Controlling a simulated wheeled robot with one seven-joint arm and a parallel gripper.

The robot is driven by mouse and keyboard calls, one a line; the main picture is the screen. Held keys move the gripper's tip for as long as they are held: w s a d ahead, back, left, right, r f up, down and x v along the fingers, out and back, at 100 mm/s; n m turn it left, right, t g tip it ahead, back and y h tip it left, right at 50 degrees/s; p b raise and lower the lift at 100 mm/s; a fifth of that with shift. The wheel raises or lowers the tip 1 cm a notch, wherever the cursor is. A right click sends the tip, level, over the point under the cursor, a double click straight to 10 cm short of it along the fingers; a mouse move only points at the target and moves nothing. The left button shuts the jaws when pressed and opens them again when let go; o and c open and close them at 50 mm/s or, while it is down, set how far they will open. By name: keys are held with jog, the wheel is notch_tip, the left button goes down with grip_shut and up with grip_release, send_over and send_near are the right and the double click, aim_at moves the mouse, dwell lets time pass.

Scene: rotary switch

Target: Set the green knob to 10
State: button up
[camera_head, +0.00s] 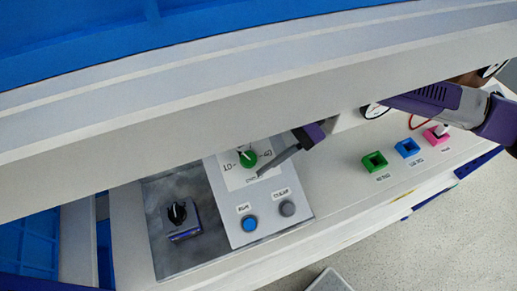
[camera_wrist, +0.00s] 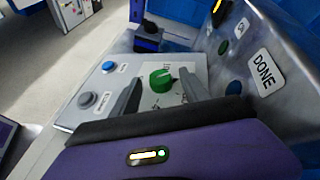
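The green knob (camera_head: 248,159) sits on a white dial plate (camera_head: 235,180) on a grey panel. Its pale pointer mark faces the upper left in the head view. A label that looks like an upside-down 10 is left of the knob; another label, hard to read, is at its right. In the wrist view the green knob (camera_wrist: 160,80) shows ahead, between my two grey fingers. My gripper (camera_head: 262,173) reaches in from the right, close beside the knob in the head view. Its fingers (camera_wrist: 158,76) are apart and hold nothing. I cannot tell whether they touch the knob.
A blue button (camera_head: 250,223) and a grey button (camera_head: 287,208) are on the same panel. A black knob on a purple box (camera_head: 178,212) stands at the left. Green, blue and pink square holders (camera_head: 375,162) are at the right. A panel marked DONE (camera_wrist: 264,70) rises close at the right.

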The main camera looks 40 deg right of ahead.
jog(key=b+v, duration=0.1)
jog(key=v, duration=0.7)
jog(key=shift+a, duration=0.1)
jog(key=shift+s+f, duration=0.1)
jog(key=shift+s, duration=0.05)
